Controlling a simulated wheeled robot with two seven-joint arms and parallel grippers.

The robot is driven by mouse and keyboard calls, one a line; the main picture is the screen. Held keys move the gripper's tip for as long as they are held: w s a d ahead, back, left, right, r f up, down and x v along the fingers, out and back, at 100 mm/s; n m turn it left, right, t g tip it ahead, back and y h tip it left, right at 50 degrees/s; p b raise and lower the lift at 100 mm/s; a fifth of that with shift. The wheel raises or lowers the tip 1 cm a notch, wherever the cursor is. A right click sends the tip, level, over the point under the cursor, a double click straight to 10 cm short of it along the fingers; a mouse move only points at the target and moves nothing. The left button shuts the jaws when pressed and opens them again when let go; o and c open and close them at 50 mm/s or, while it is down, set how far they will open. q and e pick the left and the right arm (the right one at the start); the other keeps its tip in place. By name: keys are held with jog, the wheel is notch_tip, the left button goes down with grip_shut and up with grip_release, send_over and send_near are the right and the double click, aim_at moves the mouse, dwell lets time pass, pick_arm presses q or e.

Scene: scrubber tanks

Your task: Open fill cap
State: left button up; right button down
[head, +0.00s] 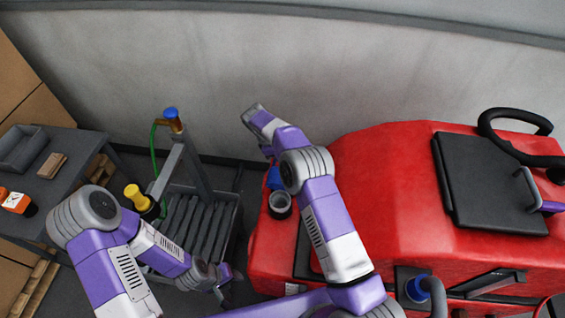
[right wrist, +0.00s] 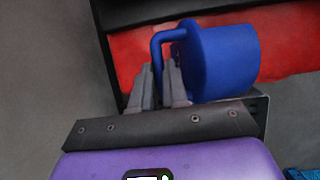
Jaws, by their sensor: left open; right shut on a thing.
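The red scrubber (head: 385,175) stands at the right. Near its left end is a round grey filler neck (head: 280,205), its dark opening uncovered. The blue fill cap (head: 273,178) is just behind the neck, partly hidden by my right arm. In the right wrist view the blue cap (right wrist: 225,62) shows large, with a bent blue loop on its left side. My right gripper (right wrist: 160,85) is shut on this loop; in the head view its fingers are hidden. My left gripper (head: 223,282) is open and empty, low in front of the cart, left of the scrubber.
A grey cart (head: 200,230) with an upright post, brass tap and green hose (head: 154,155) stands left of the scrubber. A yellow-topped container (head: 138,198) is near it. A dark table (head: 60,185) is at far left. A black lid (head: 490,180) lies on the scrubber.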

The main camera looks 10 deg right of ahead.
jog(key=shift+w+d+f+b, duration=0.25)
jog(key=shift+w+d+b, duration=0.1)
jog(key=shift+w, duration=0.4)
jog(key=shift+w+r, duration=0.1)
jog(key=c, duration=1.1)
grip_release()
jog(key=shift+c, duration=0.2)
jog(key=p+v, duration=0.1)
jog(key=v, duration=0.6)
jog(key=shift+r, duration=0.2)
jog(key=shift+a, duration=0.15)
